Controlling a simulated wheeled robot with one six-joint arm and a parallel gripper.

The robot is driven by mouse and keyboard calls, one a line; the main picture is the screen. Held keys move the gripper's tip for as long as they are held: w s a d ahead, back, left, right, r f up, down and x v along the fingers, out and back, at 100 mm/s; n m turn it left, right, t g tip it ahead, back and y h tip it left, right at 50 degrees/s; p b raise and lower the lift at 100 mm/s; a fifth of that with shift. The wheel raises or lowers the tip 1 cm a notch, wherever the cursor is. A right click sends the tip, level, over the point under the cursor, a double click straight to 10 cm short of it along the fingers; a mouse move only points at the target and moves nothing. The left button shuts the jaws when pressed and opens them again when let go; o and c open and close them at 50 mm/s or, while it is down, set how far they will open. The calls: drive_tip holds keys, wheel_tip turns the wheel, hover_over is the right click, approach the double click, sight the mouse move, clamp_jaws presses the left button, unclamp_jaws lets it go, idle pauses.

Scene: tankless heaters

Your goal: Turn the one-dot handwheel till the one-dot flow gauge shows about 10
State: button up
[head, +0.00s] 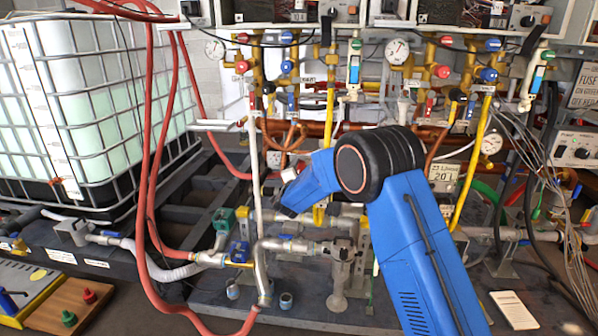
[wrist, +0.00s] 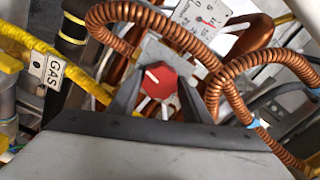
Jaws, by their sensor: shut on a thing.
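A red handwheel (wrist: 160,84) with a white pointer mark sits between the two fingers of my gripper (wrist: 161,76) in the wrist view. The fingers are shut on it from left and right. The white mark points to the upper left. No dot can be made out on the wheel. In the head view my blue arm reaches in among the pipes and hides the handwheel.
Coiled copper pipes (wrist: 265,75) curve close by on both sides of my gripper. A yellow pipe with a GAS tag (wrist: 55,72) is at left. In the head view, red hoses (head: 150,150) hang at left beside a caged white tank (head: 75,125). Round gauges (head: 397,50) sit higher up.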

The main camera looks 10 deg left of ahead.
drive_tip(key=shift+f, duration=0.1)
idle(0.3)
drive_tip(key=o, duration=0.8)
drive_tip(key=shift+s, duration=0.15)
drive_tip(key=s, duration=1.7)
drive_tip(key=shift+s+a, duration=0.1)
drive_tip(key=shift+a, duration=0.15)
